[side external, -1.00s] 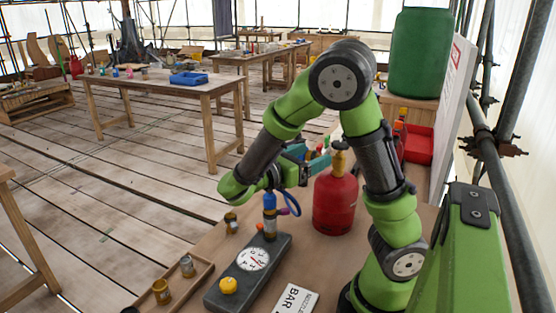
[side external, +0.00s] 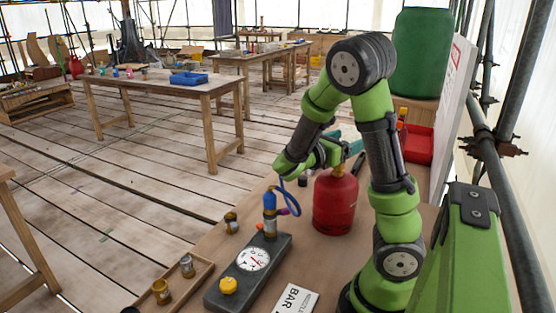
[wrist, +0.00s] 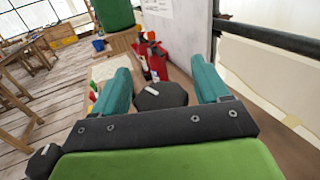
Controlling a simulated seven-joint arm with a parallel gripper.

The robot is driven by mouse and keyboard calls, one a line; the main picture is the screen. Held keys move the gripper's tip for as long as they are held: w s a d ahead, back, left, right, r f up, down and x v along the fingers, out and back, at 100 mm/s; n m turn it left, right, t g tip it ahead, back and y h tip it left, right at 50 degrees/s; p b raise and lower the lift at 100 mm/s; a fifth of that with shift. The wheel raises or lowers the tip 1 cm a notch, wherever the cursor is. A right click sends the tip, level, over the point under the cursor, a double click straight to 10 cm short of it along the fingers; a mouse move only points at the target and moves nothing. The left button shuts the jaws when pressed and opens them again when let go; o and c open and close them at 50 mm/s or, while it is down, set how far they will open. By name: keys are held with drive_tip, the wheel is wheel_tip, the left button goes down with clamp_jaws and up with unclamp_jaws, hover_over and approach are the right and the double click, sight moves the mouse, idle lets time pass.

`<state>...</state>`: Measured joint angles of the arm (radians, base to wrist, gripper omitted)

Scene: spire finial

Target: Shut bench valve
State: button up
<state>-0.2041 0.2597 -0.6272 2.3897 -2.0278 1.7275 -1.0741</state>
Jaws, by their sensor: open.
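A dark grey block with a round white dial gauge (side external: 253,259) and a yellow knob (side external: 228,285) lies on the near bench. My gripper (side external: 348,146) is above and behind the bottle, partly hidden by my arm. In the wrist view its teal fingers (wrist: 163,76) are apart. A dark faceted knob with a white mark (wrist: 160,96) shows between them; contact cannot be told.
A second dark faceted piece (wrist: 43,160) shows at the wrist view's lower left. A tray with small brass and grey pots (side external: 187,266) and a BAR card (side external: 292,299) lie on the bench. A red bin (side external: 419,144), green barrel (side external: 420,52) and white board (side external: 453,110) stand behind.

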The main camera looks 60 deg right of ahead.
drive_tip(key=c, duration=0.9)
drive_tip(key=m+g+y, duration=0.1)
drive_tip(key=g, duration=0.1)
drive_tip(key=m+g+y, duration=0.1)
drive_tip(key=m+g, duration=0.1)
drive_tip(key=m+g+y, duration=0.1)
drive_tip(key=g+y, duration=0.1)
drive_tip(key=shift+s+a+m, duration=0.25)
drive_tip(key=shift+s+m, duration=0.05)
drive_tip(key=shift+c, duration=0.2)
drive_tip(key=o, duration=0.9)
drive_tip(key=shift+o, duration=0.2)
drive_tip(key=shift+w, duration=0.1)
drive_tip(key=v, duration=1.6)
drive_tip(key=shift+w+a, duration=0.2)
drive_tip(key=shift+a, duration=0.1)
